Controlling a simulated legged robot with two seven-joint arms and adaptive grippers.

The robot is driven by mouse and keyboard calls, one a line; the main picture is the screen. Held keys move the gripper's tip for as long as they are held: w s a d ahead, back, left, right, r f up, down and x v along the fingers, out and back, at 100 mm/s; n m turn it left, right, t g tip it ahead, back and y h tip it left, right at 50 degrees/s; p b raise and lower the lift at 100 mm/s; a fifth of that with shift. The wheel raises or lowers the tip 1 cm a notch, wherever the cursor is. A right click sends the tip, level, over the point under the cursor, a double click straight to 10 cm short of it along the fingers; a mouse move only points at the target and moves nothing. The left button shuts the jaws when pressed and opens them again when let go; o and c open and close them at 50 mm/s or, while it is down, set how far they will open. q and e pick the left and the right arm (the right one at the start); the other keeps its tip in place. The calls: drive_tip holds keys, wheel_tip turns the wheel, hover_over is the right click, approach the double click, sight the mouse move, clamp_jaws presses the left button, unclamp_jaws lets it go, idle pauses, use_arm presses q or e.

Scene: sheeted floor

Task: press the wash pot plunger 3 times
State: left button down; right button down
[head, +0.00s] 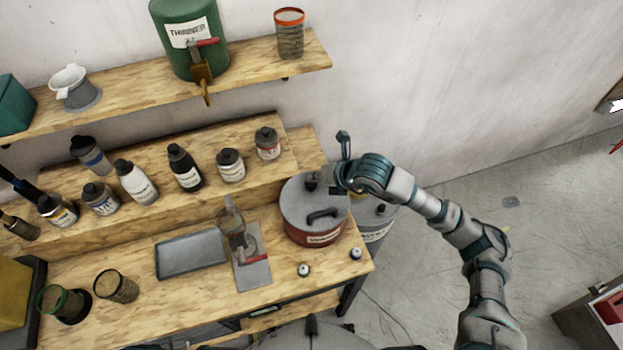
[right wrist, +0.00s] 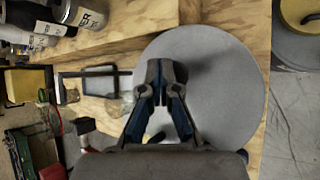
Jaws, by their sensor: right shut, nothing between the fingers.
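The wash pot (head: 300,230) is a dark red round pot with a wide grey lid, standing at the right end of the wooden bench. A black bar handle (head: 322,214) lies across the near part of the lid. A dark knob, seemingly the plunger (head: 311,184), shows at the lid's far side. My right gripper (head: 328,184) is shut and empty, right beside or over this knob; I cannot tell whether they touch. In the right wrist view the shut fingertips (right wrist: 160,66) are over the grey lid (right wrist: 230,95), with a dark part behind them. My left gripper is not in view.
A grey tray (head: 190,254) and a clamp-like tool on a plate (head: 252,270) lie left of the pot. Two small round items (head: 304,269) sit in front. Several bottles (head: 185,168) line the raised step. A grey can (head: 377,220) stands beyond the bench's right end.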

sight(313, 184)
drive_tip(key=shift+a+r, duration=0.1)
drive_tip(key=shift+r, duration=0.8)
drive_tip(key=shift+p, duration=0.3)
drive_tip(key=shift+r+p, duration=1.15)
drive_tip(key=shift+r, duration=1.4)
